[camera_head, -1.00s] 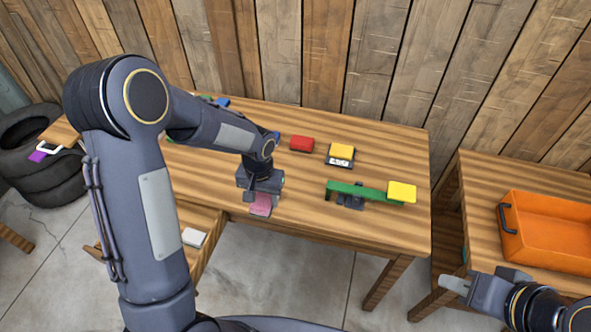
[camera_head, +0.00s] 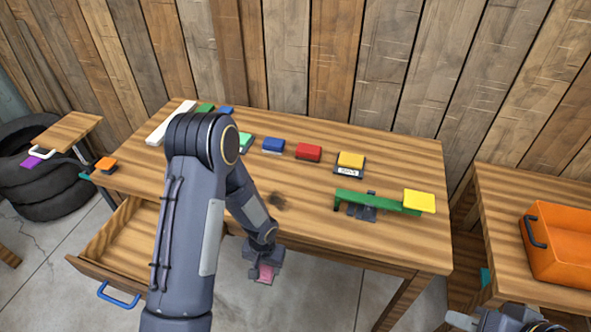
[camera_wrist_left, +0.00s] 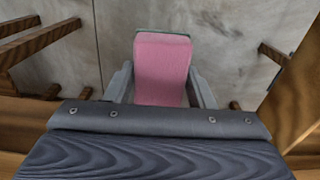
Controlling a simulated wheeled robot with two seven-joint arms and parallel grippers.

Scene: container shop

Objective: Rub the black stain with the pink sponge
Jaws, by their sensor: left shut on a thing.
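The pink sponge (camera_head: 265,273) is held by my left gripper (camera_head: 267,268), just off the front edge of the wooden table (camera_head: 330,225) in the head view, with floor behind it. In the left wrist view the sponge (camera_wrist_left: 161,70) sits between the two fingers (camera_wrist_left: 160,92), which are shut on it. The black stain (camera_head: 276,199) is a dark smudge on the tabletop, farther back than the sponge and apart from it. My right gripper (camera_head: 462,321) is at the bottom right edge, mostly cut off.
A green bar with a yellow block (camera_head: 419,201) stands on the table's right side. Red (camera_head: 308,152), blue and other blocks line the back. An open drawer (camera_head: 125,245) juts out at left. An orange crate (camera_head: 563,240) sits on the right table.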

